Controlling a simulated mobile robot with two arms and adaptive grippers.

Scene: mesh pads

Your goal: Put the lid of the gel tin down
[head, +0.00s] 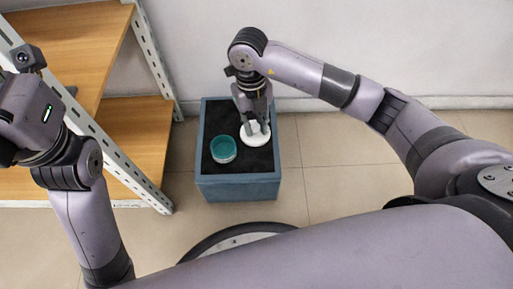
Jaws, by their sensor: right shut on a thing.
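The gel tin (223,149) is a short round container with a white outer wall and teal inside. It stands open on the black top of a blue-grey stand. The white lid (257,138) is just right of the tin, at the black top. I cannot tell whether it touches the surface. My right gripper (256,124) points down and is shut on the lid, hiding part of it. My left arm is at the left edge of the head view; its gripper fingers are not in view.
The blue-grey stand (238,189) has a raised rim around its black top. A wooden shelf unit (134,128) with white perforated metal posts stands to the left. A white wall is behind. Tiled floor (340,180) lies clear to the right of the stand.

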